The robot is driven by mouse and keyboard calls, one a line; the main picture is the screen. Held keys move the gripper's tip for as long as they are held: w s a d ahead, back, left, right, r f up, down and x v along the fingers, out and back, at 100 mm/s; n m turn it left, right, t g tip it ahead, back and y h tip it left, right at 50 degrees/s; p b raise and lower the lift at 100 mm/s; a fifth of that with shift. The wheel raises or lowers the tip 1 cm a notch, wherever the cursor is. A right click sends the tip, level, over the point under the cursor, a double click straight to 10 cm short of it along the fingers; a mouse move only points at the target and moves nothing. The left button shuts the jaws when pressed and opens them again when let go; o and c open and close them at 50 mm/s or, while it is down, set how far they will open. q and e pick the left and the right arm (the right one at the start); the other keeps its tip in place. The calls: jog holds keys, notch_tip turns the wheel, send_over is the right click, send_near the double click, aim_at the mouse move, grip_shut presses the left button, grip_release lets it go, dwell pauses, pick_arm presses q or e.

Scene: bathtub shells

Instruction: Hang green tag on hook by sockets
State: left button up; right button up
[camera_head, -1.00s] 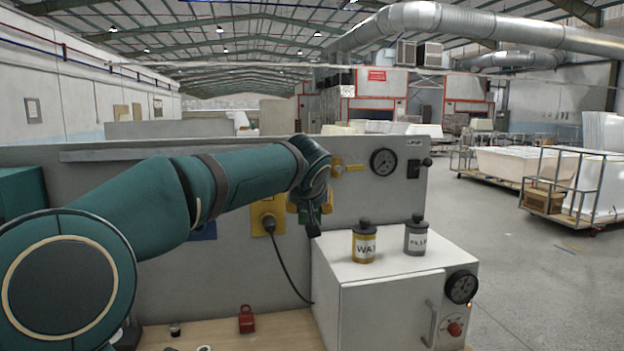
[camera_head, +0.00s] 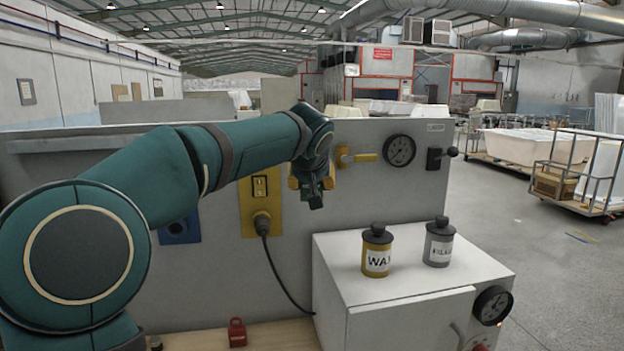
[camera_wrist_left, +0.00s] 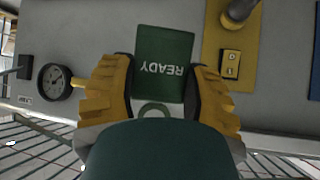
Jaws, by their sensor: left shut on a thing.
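The green tag (camera_wrist_left: 163,62), lettered READY, is gripped between the two yellow fingers of my left gripper (camera_wrist_left: 160,88) in the left wrist view. A pale ring (camera_wrist_left: 155,110) shows at the tag's end. In the head view, my left gripper (camera_head: 314,184) is in front of the grey panel (camera_head: 400,195), right of the yellow socket plate (camera_head: 262,185). A dark green bit of the tag (camera_head: 316,201) shows below the fingers. A blue socket (camera_head: 180,229) is further left. I cannot make out the hook. My right gripper is out of view.
A yellow valve handle (camera_head: 357,157), a gauge (camera_head: 400,150) and a black lever (camera_head: 440,157) are right of the gripper. A black cable (camera_head: 278,268) hangs from the yellow socket. A white cabinet (camera_head: 400,280) carries two jars. A red padlock (camera_head: 237,332) lies on the bench.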

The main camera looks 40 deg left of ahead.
pick_arm(q)
jog(key=shift+w+a+p, duration=0.3)
jog(key=shift+a+p, duration=0.15)
jog(key=w+a+f+p, duration=0.2)
jog(key=w+a+p, duration=0.4)
jog(key=a, duration=0.2)
jog(key=shift+w+f+p, duration=0.15)
jog(key=shift+w+p, duration=0.05)
jog(key=shift+p, duration=0.2)
dwell(0.9)
dwell(0.5)
jog(key=o, duration=1.2)
